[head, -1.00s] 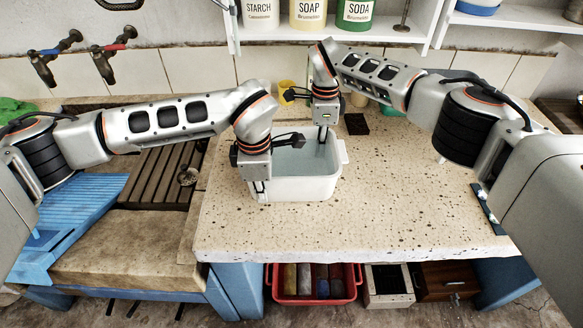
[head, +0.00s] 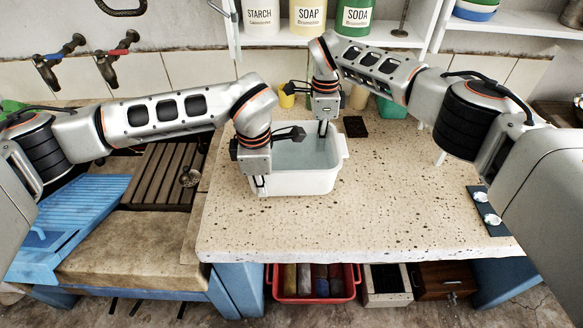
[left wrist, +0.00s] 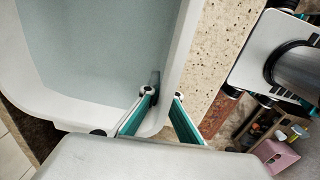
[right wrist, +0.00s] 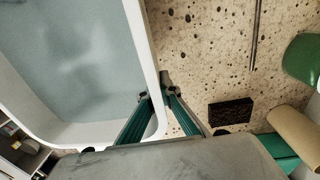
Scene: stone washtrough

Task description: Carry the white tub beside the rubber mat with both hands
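The white tub (head: 306,184) is upright over the speckled stone counter, left of its middle. Its inside is pale grey-blue. My left gripper (left wrist: 163,94) straddles its wall at the left front corner, one finger inside and one outside, closed on it. My right gripper (right wrist: 155,96) does the same at the back right part of the wall. I cannot tell whether the tub's bottom touches the counter. A ribbed blue mat-like piece (head: 75,200) lies at the far left; I cannot tell whether it is the rubber mat.
A black block (head: 355,127) lies behind the tub's right side. A yellow cup (head: 286,96) and a green container (head: 391,107) stand at the back. A dark strip with white knobs (head: 487,210) lies at the right edge. The counter right of the tub is clear.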

